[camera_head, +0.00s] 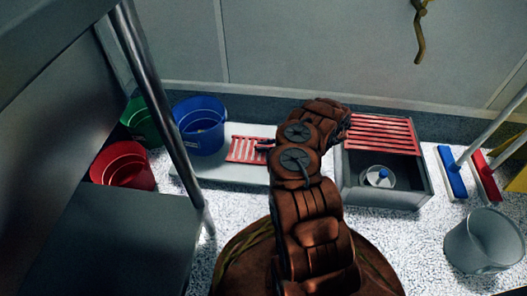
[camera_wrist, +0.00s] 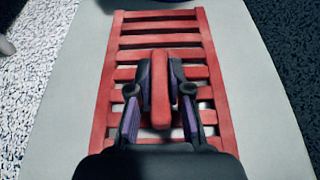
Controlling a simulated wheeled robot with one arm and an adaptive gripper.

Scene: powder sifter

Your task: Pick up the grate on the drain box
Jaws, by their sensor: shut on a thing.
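A red slatted grate (camera_head: 247,150) lies on a pale grey slab between the blue bucket and the drain box. My gripper (camera_head: 265,145) is at its right side, partly hidden by my arm in the head view. In the wrist view the grate (camera_wrist: 160,40) fills the middle, and my gripper (camera_wrist: 161,90) is shut on its central lengthwise bar. The grate looks flat against the slab; I cannot tell any gap. The grey drain box (camera_head: 423,190) stands right of my arm. A second red grate (camera_head: 382,134) covers its back part; its front part is open.
The pale slab (camera_head: 197,178) also bears the blue bucket (camera_head: 200,125). Green (camera_head: 142,122) and red (camera_head: 123,167) buckets stand left. A round white thing (camera_head: 378,177) sits inside the box. Brushes (camera_head: 452,173) and a grey bucket (camera_head: 486,241) stand right. A metal post (camera_head: 160,90) rises left.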

